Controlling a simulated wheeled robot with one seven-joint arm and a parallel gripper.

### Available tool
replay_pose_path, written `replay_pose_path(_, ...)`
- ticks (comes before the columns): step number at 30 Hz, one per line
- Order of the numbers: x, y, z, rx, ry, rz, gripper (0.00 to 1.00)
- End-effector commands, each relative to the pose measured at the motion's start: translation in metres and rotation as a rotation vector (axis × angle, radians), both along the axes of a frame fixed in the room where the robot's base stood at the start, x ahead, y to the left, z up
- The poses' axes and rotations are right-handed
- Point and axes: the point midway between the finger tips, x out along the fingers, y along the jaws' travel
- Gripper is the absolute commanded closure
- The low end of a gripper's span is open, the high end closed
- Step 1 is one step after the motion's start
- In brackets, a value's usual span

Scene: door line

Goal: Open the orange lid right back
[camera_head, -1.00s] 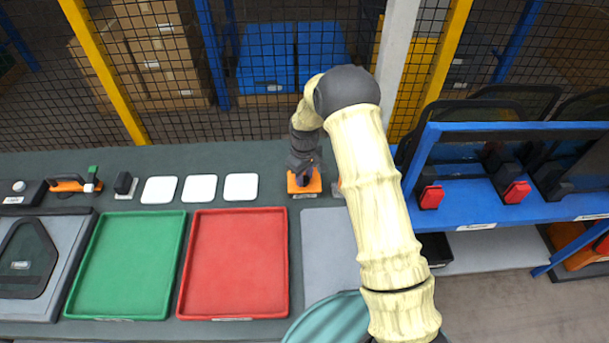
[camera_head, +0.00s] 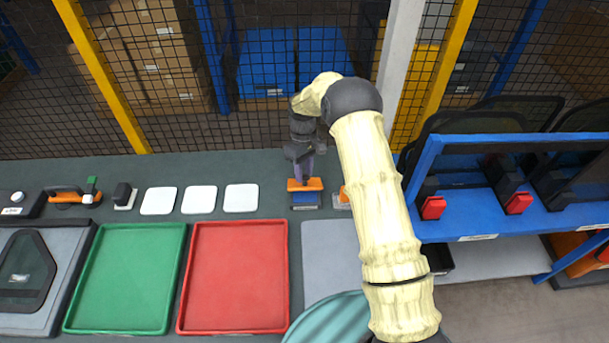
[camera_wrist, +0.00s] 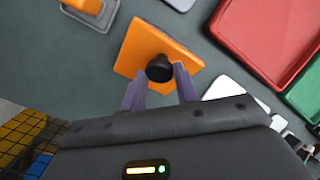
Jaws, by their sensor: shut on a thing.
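The orange lid (camera_head: 312,184) is on a small box (camera_head: 305,199) at the back of the bench. It looks tilted up, with its front edge raised and the box's grey-blue front part showing below it. In the wrist view the lid (camera_wrist: 137,52) is a flat orange plate with a black knob (camera_wrist: 159,69). My gripper (camera_head: 305,170) is above the lid. In the wrist view its purple fingers (camera_wrist: 160,78) are closed on the knob from both sides. The lid's hinge cannot be made out.
Another orange-topped item (camera_head: 343,193) stands just right of the box, partly behind my arm. White pads (camera_head: 199,200) lie to the left. Red (camera_head: 236,275) and green (camera_head: 128,278) trays lie in front. A blue rack (camera_head: 470,205) stands at the right, and a mesh fence (camera_head: 180,90) behind.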

Motion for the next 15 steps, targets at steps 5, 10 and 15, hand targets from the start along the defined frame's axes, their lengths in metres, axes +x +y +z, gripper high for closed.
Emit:
replay_pose_path(5, 0.018, -0.004, 0.002, -0.002, -0.023, -0.006, 1.0)
replay_pose_path(10, 0.031, -0.005, 0.001, -0.005, -0.021, -0.006, 1.0)
replay_pose_path(15, 0.045, -0.007, -0.002, -0.008, -0.018, -0.006, 1.0)
